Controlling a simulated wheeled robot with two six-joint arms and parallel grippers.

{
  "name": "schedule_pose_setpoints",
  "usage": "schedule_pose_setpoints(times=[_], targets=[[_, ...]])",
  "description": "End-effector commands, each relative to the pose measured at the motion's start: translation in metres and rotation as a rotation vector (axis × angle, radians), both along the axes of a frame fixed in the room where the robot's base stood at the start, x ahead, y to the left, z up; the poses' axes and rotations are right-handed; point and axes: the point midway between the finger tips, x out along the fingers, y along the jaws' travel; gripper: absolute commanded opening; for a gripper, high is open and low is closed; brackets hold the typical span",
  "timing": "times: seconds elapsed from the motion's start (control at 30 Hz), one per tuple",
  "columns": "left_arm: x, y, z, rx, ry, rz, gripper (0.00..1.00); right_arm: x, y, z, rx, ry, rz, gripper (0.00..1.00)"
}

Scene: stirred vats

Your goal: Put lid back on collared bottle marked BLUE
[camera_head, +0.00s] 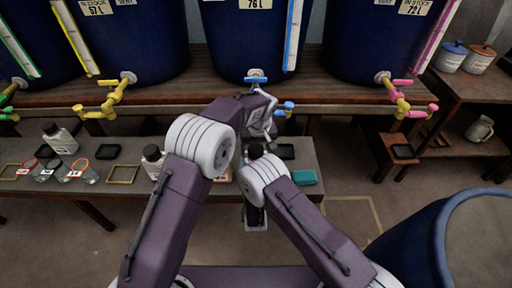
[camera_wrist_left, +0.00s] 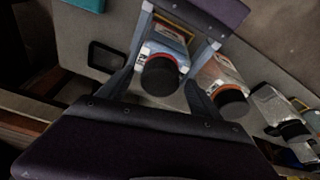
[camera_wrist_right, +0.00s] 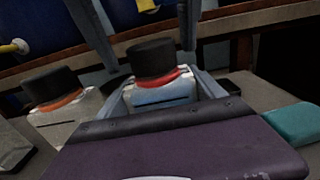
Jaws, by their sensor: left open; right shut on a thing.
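A bottle (camera_wrist_right: 160,94) with a pale body and a red collar stands roughly upright in my right gripper (camera_wrist_right: 163,91), whose fingers are shut on its sides. Its black lid (camera_wrist_right: 152,58) sits over the collar; I cannot tell if it is fully seated. The bottle also shows in the left wrist view (camera_wrist_left: 167,45). My left gripper (camera_wrist_left: 160,92) is open, with a finger on each side of the lid and gaps between. In the head view, my left gripper (camera_head: 266,130) is above the bench. My right gripper is mostly hidden there. The label wording is unreadable.
A second black-lidded bottle (camera_wrist_right: 62,115) with an orange collar stands close beside. More bottles (camera_head: 60,140), yellow frames (camera_head: 124,174) and a teal block (camera_head: 304,177) are on the low bench. Blue vats (camera_head: 250,50) with taps overhang the back.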

Motion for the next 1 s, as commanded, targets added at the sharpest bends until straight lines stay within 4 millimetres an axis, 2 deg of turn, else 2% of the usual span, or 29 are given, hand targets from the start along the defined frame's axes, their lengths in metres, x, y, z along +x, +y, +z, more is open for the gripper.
schedule_pose_setpoints(times=[0.17,0.4,0.6,0.77,1.0], targets=[[-0.004,-0.002,0.017,-0.001,-0.002,-0.001,0.74,0.000,0.000,0.000,0.000,0.000,0.000,0.05],[-0.018,-0.005,0.071,-0.003,-0.005,-0.001,0.74,0.000,0.000,0.000,0.000,0.000,0.000,0.05],[-0.028,-0.007,0.104,0.000,-0.002,0.000,0.74,0.000,0.000,0.000,0.000,0.000,0.000,0.05],[-0.031,-0.007,0.115,-0.001,-0.001,0.000,0.74,0.000,0.000,0.000,0.000,0.000,0.000,0.05],[-0.032,-0.007,0.116,0.000,0.000,0.000,0.74,0.000,0.000,0.000,0.000,0.000,0.000,0.05]])
